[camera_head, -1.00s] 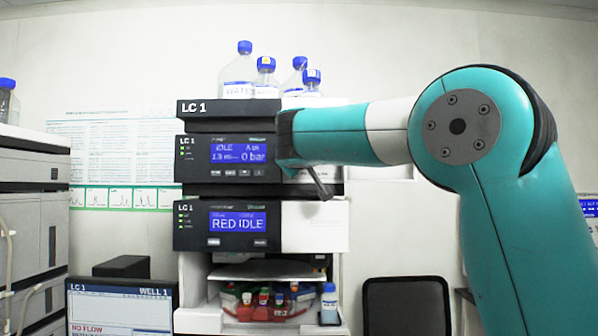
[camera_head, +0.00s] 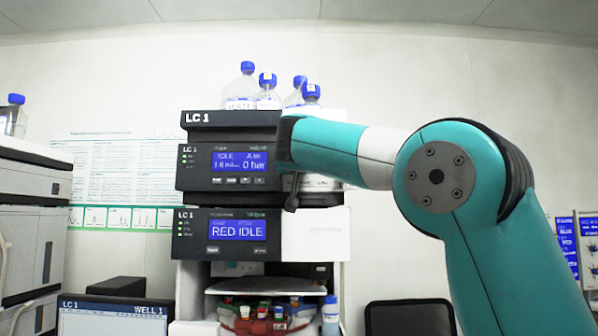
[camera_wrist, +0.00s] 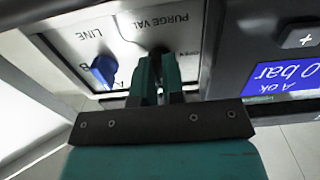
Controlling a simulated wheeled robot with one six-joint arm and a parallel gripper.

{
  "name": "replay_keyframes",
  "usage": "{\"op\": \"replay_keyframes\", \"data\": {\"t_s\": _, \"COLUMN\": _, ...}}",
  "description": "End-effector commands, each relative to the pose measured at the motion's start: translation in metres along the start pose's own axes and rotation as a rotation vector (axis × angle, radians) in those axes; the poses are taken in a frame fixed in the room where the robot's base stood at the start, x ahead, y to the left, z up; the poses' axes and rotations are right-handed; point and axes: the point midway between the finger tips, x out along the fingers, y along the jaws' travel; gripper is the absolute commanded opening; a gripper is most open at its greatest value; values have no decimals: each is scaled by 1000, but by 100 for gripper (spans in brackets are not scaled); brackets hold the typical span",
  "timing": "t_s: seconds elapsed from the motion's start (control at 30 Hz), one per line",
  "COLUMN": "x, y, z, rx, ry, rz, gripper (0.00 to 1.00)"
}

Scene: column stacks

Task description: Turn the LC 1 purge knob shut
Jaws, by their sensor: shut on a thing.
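The LC 1 purge knob (camera_wrist: 160,50) is under the "PURGE VAL" label in the wrist view. It is dark and mostly hidden by my fingers, so its turn angle cannot be read. My gripper (camera_wrist: 159,66) is shut on it, one green finger on each side. In the head view my arm's end covers the knob and the fingers at the right side of the LC 1 pump module (camera_head: 226,183).
A blue knob (camera_wrist: 104,71) marked LINE sits close to the left of my fingers. Blue-capped bottles (camera_head: 267,92) stand on top of the stack. The detector module (camera_head: 226,250) below reads RED IDLE. A monitor (camera_head: 112,317) stands at lower left.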

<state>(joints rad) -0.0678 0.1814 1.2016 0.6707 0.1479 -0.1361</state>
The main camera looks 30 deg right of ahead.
Motion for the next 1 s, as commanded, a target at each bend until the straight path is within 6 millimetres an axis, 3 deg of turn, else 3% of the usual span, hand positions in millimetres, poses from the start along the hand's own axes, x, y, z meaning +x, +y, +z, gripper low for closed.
{"op": "replay_keyframes", "data": {"t_s": 0.57, "x": 0, "y": 0, "z": 0, "rx": 37, "ry": 0, "rz": 0, "gripper": 0}}
{"op": "replay_keyframes", "data": {"t_s": 0.6, "x": 0, "y": 0, "z": 0, "rx": 37, "ry": 0, "rz": 0, "gripper": 12}}
{"op": "replay_keyframes", "data": {"t_s": 0.7, "x": 0, "y": 0, "z": 0, "rx": 36, "ry": 0, "rz": 0, "gripper": 35}}
{"op": "replay_keyframes", "data": {"t_s": 1.0, "x": -1, "y": 0, "z": 0, "rx": 35, "ry": 1, "rz": -1, "gripper": 35}}
